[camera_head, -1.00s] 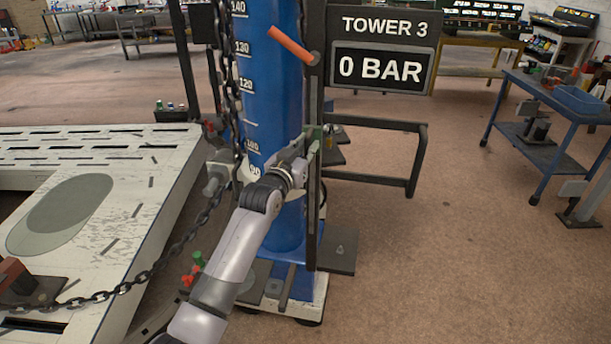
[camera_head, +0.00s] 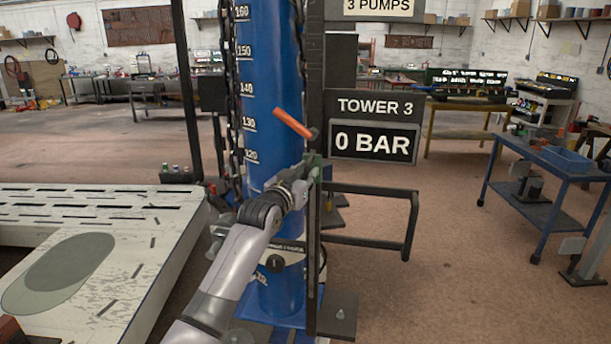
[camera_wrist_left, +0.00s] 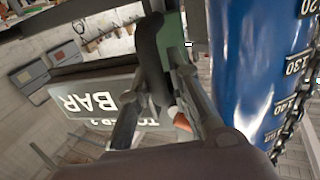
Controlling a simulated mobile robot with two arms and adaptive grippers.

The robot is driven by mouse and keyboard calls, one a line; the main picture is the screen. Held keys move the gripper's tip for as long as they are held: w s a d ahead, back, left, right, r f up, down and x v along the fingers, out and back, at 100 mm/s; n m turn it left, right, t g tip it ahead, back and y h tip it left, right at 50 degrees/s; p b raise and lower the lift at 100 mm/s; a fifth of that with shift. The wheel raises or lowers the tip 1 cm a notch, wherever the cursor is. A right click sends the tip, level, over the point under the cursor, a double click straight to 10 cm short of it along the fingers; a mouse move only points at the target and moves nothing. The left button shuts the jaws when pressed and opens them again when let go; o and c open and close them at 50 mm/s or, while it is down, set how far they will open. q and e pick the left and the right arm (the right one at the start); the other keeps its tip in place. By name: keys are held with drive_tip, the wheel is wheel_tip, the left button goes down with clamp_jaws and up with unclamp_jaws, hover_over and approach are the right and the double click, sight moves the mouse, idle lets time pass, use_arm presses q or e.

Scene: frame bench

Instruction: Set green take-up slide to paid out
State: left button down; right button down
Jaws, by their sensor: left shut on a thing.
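The green take-up slide (camera_head: 314,161) sits on a dark upright rail (camera_head: 314,255) beside the blue tower column (camera_head: 275,110). My left gripper (camera_head: 309,173) reaches it from the lower left and is shut on it, just below the orange lever (camera_head: 293,123). In the left wrist view the green slide (camera_wrist_left: 173,35) shows at the top, beside the gripper's fingers (camera_wrist_left: 168,105). The fingers hide part of the slide. My right gripper is not in view.
The "0 BAR" sign (camera_head: 372,144) hangs right of the rail, with a dark tube frame (camera_head: 410,225) below. A chain (camera_head: 236,120) hangs left of the column. A pale slotted platform (camera_head: 130,230) fills the left.

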use_arm(q)
drive_tip(key=shift+d+r, duration=0.15)
drive_tip(key=shift+r, duration=0.4)
drive_tip(key=c, duration=1.6)
unclamp_jaws()
drive_tip(key=shift+s+d+r, duration=0.1)
drive_tip(key=shift+o, duration=0.2)
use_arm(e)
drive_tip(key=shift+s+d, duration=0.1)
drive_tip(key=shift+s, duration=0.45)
use_arm(q)
drive_tip(key=shift+f, duration=0.2)
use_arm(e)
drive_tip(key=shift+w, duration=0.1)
use_arm(q)
drive_tip(key=shift+s+a+f, duration=0.25)
drive_tip(key=shift+s+a, duration=0.05)
drive_tip(key=shift+s, duration=0.05)
drive_tip(key=v, duration=1.1)
drive_tip(key=shift+s+r, duration=0.2)
drive_tip(key=shift+d, duration=0.1)
